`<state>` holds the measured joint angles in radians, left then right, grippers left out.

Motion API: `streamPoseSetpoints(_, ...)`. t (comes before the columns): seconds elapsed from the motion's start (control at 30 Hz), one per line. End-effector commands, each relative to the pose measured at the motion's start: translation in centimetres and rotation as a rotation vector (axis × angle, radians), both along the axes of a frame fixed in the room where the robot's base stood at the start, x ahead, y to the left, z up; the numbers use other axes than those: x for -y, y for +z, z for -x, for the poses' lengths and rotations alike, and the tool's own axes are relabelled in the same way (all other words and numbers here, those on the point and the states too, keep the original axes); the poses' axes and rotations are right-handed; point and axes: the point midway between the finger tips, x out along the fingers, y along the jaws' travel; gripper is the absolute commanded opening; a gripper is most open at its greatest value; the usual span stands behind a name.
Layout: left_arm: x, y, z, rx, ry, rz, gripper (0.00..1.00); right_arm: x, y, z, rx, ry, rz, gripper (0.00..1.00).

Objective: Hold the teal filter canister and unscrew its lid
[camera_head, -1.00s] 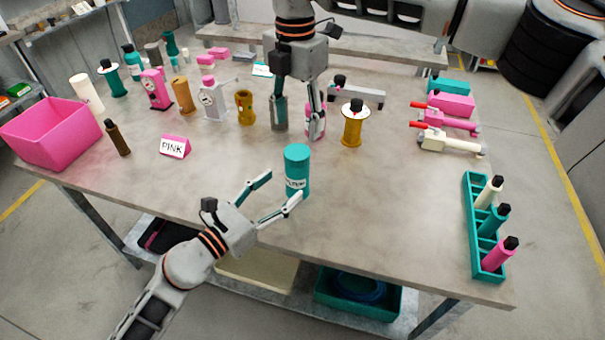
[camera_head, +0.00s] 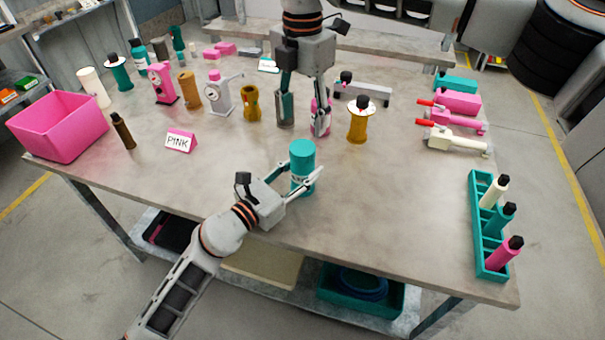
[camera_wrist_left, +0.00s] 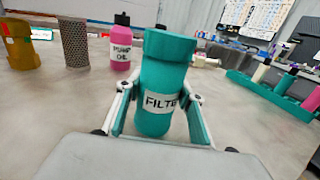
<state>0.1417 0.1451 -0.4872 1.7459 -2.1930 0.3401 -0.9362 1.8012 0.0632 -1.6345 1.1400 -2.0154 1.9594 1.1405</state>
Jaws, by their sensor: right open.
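The teal filter canister (camera_head: 302,150) stands upright near the table's front middle. In the left wrist view, the canister (camera_wrist_left: 156,80) has a wide teal lid (camera_wrist_left: 168,47) on top and a white FILTER label. My left gripper (camera_head: 300,182) has one finger on each side of the canister's body, below the lid. The fingers are close to its sides; whether they touch is not clear. My right gripper (camera_head: 304,126) points down behind the canister, open and apart from it. The right gripper is outside the left wrist view.
A pink pump oil bottle (camera_wrist_left: 120,45) and a mesh cylinder (camera_wrist_left: 75,43) stand behind the canister, near my right gripper. A teal rack (camera_head: 477,225) holds bottles at the right edge.

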Motion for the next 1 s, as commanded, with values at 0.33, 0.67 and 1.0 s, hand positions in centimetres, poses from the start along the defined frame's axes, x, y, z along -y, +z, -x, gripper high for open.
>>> streamPoseSetpoints(0.33,-0.04,-0.02,0.01,0.0,0.0,0.0,0.0,-0.05,-0.05,0.03,0.0,-0.09,0.0,0.54)
streamPoseSetpoints(0.67,-0.04,-0.02,0.01,0.0,0.0,0.0,0.0,-0.06,-0.06,0.05,-0.001,-0.577,0.0,0.54)
streamPoseSetpoints(1.0,-0.04,-0.03,0.0,-0.001,0.0,-0.001,0.0,0.01,-0.81,0.03,-0.001,-0.788,0.0,0.54)
